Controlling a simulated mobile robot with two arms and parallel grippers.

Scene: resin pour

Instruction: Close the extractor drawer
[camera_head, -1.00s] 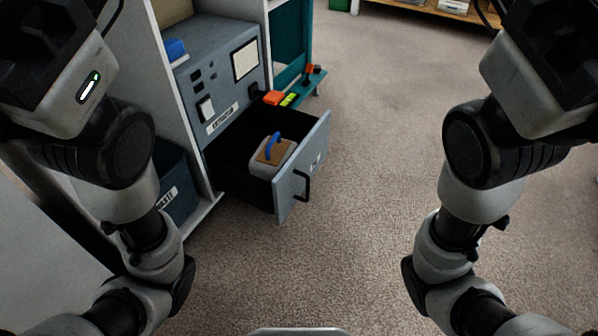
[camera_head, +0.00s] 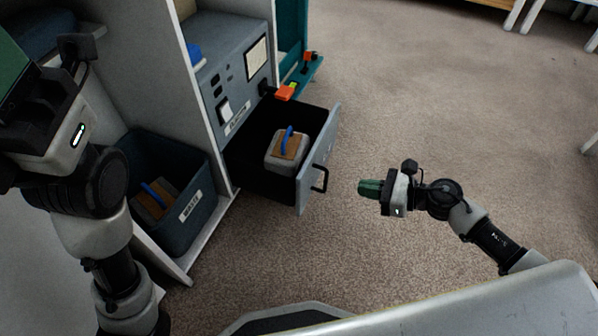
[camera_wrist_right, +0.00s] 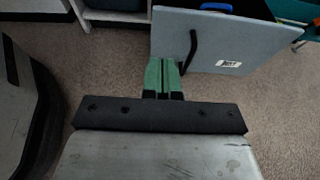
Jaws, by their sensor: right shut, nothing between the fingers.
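The extractor (camera_head: 238,75) is a grey-blue cabinet with a panel, and its drawer (camera_head: 318,160) is pulled out. The drawer's grey front has a black bar handle (camera_head: 321,178). Inside it lies a light block with a brown top and blue handle (camera_head: 287,148). My right gripper (camera_head: 362,187), with green fingers, is shut and empty, just right of the handle and apart from it in the head view. In the right wrist view, the fingertips (camera_wrist_right: 163,65) point at the drawer front (camera_wrist_right: 215,40), close to the handle (camera_wrist_right: 190,50).
A dark waste bin (camera_head: 190,205) with a similar brown and blue-handled item stands in the shelf left of the drawer. An orange object (camera_head: 285,92) and a teal unit (camera_head: 292,40) are behind the drawer. Carpet (camera_head: 430,100) to the right is clear.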

